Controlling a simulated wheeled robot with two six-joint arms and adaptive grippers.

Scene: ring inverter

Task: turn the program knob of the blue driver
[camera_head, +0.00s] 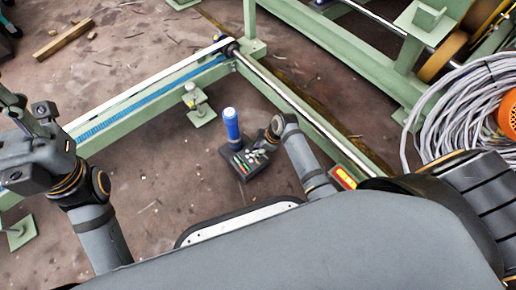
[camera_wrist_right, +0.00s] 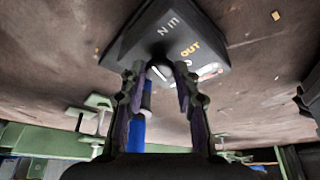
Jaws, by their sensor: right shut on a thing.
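The blue driver (camera_head: 232,125) stands upright on the floor in the head view, a blue cylinder on a dark box-like base (camera_head: 238,166). My right gripper (camera_head: 265,140) is at the base's right side. In the right wrist view, my right gripper (camera_wrist_right: 158,76) is shut on a small round knob (camera_wrist_right: 160,71), partly hidden between its fingertips. The blue body (camera_wrist_right: 137,130) shows behind the fingers. My left gripper (camera_head: 28,108) is at the left edge, away from the driver.
A green metal frame (camera_head: 160,95) with a blue strip runs left of and behind the driver. A long rail (camera_head: 285,92) passes close on the right. A grey cable coil (camera_head: 462,105) lies at right. Bare brown floor surrounds the driver's left and front.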

